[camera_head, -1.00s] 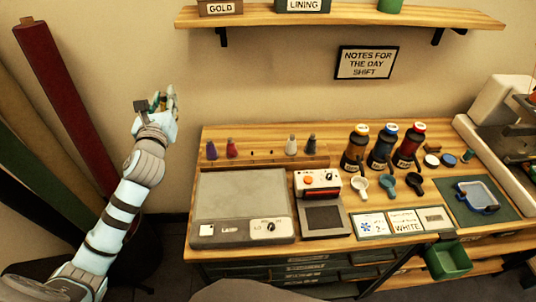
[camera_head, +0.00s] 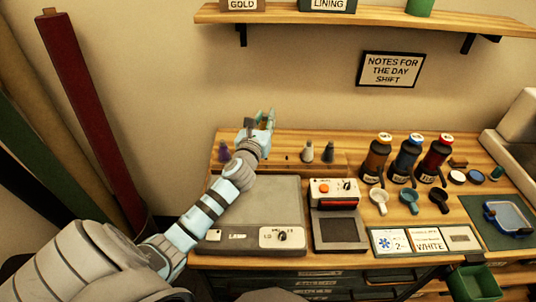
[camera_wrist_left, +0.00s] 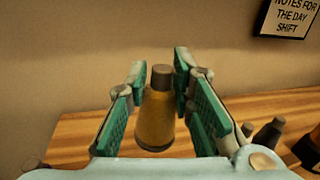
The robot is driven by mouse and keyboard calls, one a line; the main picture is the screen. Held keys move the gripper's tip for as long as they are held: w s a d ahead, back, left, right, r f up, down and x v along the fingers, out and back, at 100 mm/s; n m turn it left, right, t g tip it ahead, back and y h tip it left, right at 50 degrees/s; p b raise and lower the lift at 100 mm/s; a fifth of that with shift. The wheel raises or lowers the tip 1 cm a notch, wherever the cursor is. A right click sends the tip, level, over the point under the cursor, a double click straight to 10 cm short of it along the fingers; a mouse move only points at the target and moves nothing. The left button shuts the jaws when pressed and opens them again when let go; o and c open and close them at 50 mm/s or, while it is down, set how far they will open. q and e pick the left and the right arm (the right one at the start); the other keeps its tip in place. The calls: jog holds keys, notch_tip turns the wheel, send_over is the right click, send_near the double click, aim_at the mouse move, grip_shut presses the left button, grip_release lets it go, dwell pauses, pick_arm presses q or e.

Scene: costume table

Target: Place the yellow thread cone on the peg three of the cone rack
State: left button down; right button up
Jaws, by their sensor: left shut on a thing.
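The yellow thread cone (camera_wrist_left: 155,122) stands upright with a dark top between the green finger pads of my left gripper (camera_wrist_left: 160,105) in the wrist view. In the head view my left gripper (camera_head: 262,121) is over the back of the table, above the left half of the cone rack (camera_head: 344,168), and shut on the cone, which barely shows there. The rack holds a purple cone (camera_head: 223,152) at its left, and a pale grey cone (camera_head: 307,151) and a dark grey cone (camera_head: 327,152) at its right. My forearm and gripper hide part of the rack between them.
A wall shelf (camera_head: 300,16) runs above. Fabric rolls (camera_head: 90,110) lean at the left.

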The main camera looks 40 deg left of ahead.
pick_arm(q)
jog(key=f, duration=0.2)
jog(key=f+b, duration=0.1)
jog(key=w+f+b, duration=0.1)
jog(key=f, duration=0.1)
jog(key=shift+f, duration=0.35)
jog(key=shift+s+f, duration=0.1)
jog(key=shift+f, duration=0.25)
jog(key=f+b, duration=0.2)
jog(key=f, duration=0.1)
jog(key=shift+s+d+b, duration=0.1)
jog(key=shift+s+b, duration=0.2)
jog(key=shift+b, duration=0.1)
jog(key=shift+f, duration=0.2)
jog(key=shift+w+r, duration=0.1)
pick_arm(e)
notch_tip(320, 180, down, 6)
jog(key=w, duration=0.1)
jog(key=shift+w+f, duration=0.15)
pick_arm(q)
jog(key=c, duration=1.4)
grip_release()
